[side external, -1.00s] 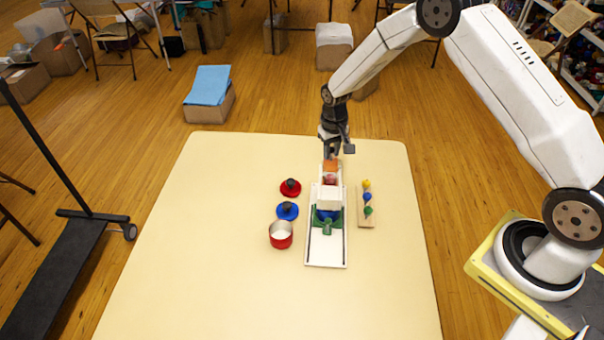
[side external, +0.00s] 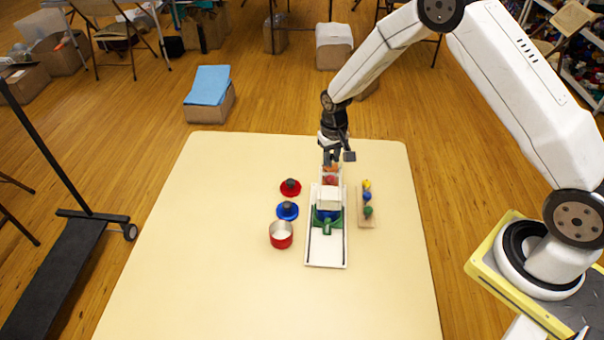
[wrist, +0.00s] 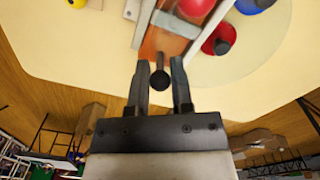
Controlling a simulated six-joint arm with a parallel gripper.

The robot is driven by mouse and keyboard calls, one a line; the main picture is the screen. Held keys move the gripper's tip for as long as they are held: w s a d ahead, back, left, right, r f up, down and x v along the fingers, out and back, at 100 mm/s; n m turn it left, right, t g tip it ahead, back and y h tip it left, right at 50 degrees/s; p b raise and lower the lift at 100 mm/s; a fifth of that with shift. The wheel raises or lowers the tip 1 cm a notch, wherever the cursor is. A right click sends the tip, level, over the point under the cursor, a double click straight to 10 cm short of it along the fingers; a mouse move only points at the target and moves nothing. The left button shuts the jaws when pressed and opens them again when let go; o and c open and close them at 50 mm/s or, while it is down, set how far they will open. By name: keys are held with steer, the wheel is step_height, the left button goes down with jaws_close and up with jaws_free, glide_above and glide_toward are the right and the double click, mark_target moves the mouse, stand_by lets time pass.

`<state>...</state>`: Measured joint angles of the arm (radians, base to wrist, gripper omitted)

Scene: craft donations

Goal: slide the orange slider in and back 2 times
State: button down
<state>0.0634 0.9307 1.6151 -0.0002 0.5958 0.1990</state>
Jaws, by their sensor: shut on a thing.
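The orange slider (wrist: 170,43) has a dark knob (wrist: 160,74) at its outer end in the wrist view. My gripper (wrist: 160,72) is shut on this knob, one finger on each side. In the side view my gripper (side external: 330,160) is at the far end of the white track board (side external: 327,255), and the slider (side external: 332,168) is mostly hidden by the fingers and the frame. A red ball (side external: 330,181) sits just in front of the slider. It also shows in the wrist view (wrist: 195,6).
A red lid (side external: 290,187), a blue lid (side external: 287,210) and a red pot (side external: 281,236) stand left of the board. The front of the cream table (side external: 220,290) is clear.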

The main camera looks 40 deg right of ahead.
steer(key=shift+s+a, duration=0.4)
steer(key=shift+a, duration=0.1)
steer(key=shift+s+a, duration=0.1)
stand_by(0.6)
steer(key=shift+w+d, duration=1.45)
stand_by(0.5)
steer(key=c, duration=0.6)
jaws_free()
steer(key=shift+r, duration=0.15)
